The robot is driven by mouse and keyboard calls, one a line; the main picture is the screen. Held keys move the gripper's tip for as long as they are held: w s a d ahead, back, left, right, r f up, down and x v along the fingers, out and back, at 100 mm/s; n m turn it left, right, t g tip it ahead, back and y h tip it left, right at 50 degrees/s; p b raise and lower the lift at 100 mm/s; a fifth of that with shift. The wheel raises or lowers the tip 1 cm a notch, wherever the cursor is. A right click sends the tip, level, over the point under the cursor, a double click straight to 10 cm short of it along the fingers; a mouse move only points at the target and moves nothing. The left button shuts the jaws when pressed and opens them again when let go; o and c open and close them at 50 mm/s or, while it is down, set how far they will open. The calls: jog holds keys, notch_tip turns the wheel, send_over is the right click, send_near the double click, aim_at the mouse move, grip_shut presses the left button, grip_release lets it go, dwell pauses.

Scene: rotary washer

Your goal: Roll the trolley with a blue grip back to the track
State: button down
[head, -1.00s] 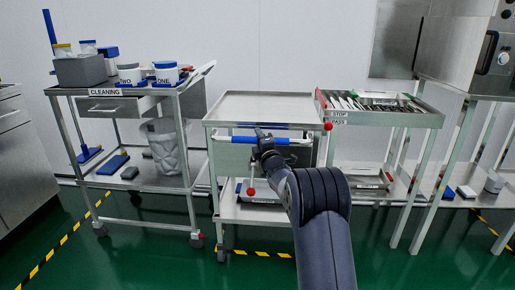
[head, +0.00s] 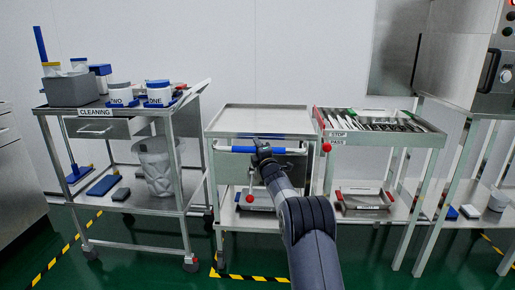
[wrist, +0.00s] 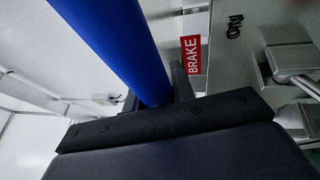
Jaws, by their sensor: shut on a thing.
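The trolley (head: 265,111) has a flat steel top, a lower shelf and a blue grip (head: 237,149) on its front bar. It stands between the cleaning cart and the instrument rack. My gripper (head: 262,151) is shut on the blue grip, near the middle of the bar. In the wrist view the blue grip (wrist: 112,42) runs down to the dark jaw edge, which hides part of it. A red BRAKE label (wrist: 191,54) shows beside it. A red ball knob (head: 250,198) hangs below the bar. The trolley's lower right side is hidden by my arm.
The cleaning cart (head: 150,118) stands close at the left. The rack (head: 395,137) with a tray of instruments stands close at the right. Yellow-black floor tape (head: 240,276) lies in front of the trolley. Green floor is open in front.

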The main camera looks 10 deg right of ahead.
jog(key=shift+r, duration=0.15)
jog(key=c, duration=1.2)
grip_release()
jog(key=shift+w, duration=0.15)
jog(key=shift+p+v, duration=0.5)
jog(key=shift+v, duration=4.95)
jog(key=shift+d, duration=0.1)
jog(key=shift+b+x, duration=0.5)
jog(key=shift+x, duration=4.85)
jog(key=shift+w, duration=0.1)
